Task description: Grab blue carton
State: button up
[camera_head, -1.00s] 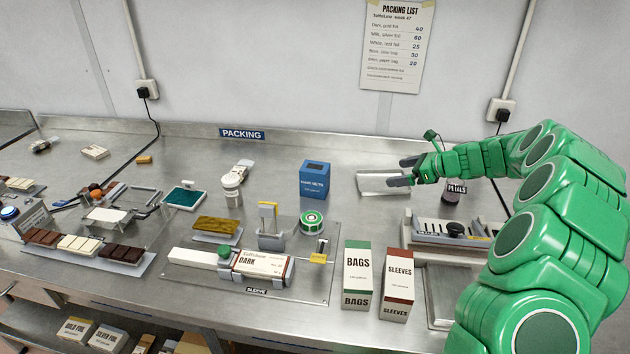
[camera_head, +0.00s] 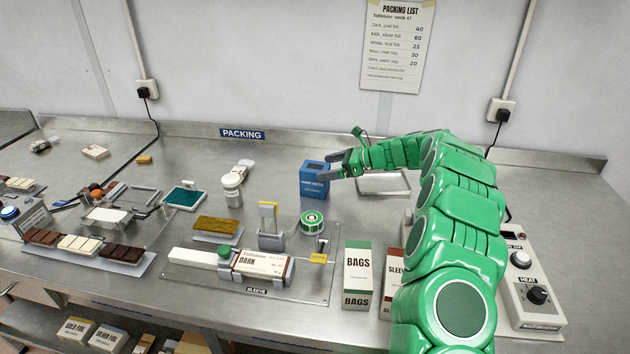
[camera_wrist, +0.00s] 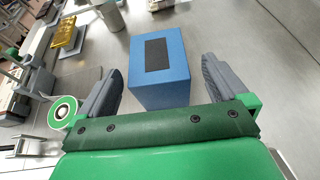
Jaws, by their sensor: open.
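The blue carton (camera_head: 313,182) stands upright on the steel bench, with a dark rectangle on its top. In the wrist view the blue carton (camera_wrist: 158,85) lies between and ahead of the two grey fingers, its near end reaching in between them. My gripper (camera_head: 334,166) is open at the carton's right side in the head view. In the wrist view my gripper (camera_wrist: 160,80) shows a gap on each side of the carton, and neither finger clearly touches it.
A green-and-white tape roll (camera_head: 312,221) sits in front of the carton. A pale tray (camera_head: 383,184) lies to the right, partly behind my arm. The BAGS box (camera_head: 357,275) stands nearer the front. Bench behind the carton is clear.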

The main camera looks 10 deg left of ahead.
aim_at(315, 170)
jog(key=shift+x, duration=2.6)
jog(key=shift+s, duration=0.15)
jog(key=c, duration=1.1)
